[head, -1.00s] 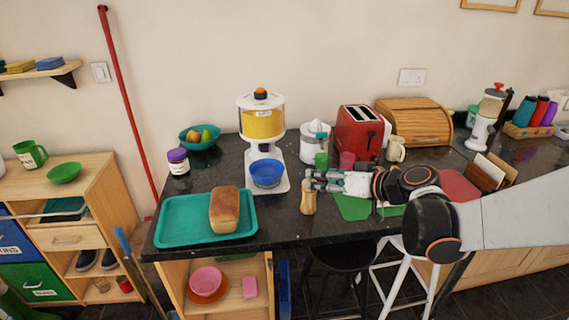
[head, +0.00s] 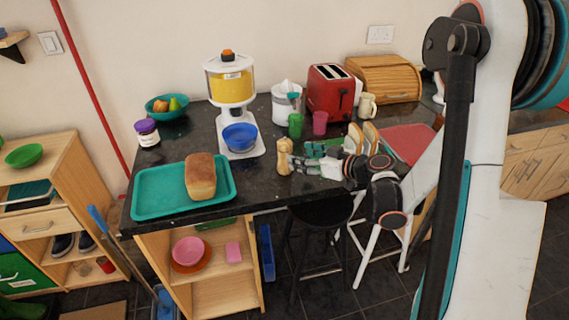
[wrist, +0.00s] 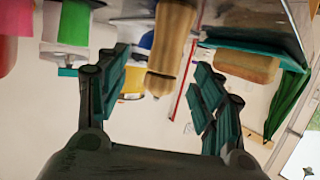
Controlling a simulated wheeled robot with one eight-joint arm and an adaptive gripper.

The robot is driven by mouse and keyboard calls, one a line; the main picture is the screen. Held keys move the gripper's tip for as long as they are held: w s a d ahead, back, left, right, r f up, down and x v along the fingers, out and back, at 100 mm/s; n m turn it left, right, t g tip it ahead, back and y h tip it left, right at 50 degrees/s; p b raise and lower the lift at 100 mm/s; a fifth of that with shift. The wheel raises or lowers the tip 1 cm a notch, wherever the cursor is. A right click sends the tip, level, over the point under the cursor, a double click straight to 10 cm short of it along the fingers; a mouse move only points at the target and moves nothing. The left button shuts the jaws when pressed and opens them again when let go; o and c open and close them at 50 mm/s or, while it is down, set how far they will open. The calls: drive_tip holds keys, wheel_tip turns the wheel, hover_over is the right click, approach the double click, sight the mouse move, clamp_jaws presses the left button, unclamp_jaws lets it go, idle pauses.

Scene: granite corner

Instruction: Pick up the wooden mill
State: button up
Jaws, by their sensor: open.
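The wooden mill (head: 284,157) is light tan and stands upright near the front edge of the dark counter (head: 262,187). My gripper (head: 297,163) is just to its right in the head view, fingers pointing toward it. In the wrist view, which looks upside down, the mill (wrist: 172,45) shows between the two spread fingers of my gripper (wrist: 163,62). The fingers are open with visible gaps on both sides of the mill. I cannot tell how deep the mill is between them.
A teal tray (head: 150,205) with a bread loaf (head: 201,176) lies to the left. A dispenser (head: 231,85) with a blue bowl (head: 240,137) stands behind the mill. Green (head: 295,125) and pink (head: 320,122) cups and a red toaster (head: 331,91) stand behind my gripper. A dark stool (head: 321,212) is below.

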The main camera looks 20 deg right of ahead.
sight(285, 152)
drive_tip(key=shift+x, duration=1.1)
drive_tip(key=b+x, duration=0.1)
drive_tip(key=x, duration=0.1)
drive_tip(key=b+x, duration=0.1)
drive_tip(key=x, duration=0.1)
drive_tip(key=shift+a+r, duration=0.1)
drive_tip(key=shift+a, duration=0.45)
drive_tip(key=shift+w+a, duration=0.1)
drive_tip(key=shift+w, duration=0.2)
drive_tip(key=c, duration=1.2)
drive_tip(key=shift+c, duration=0.2)
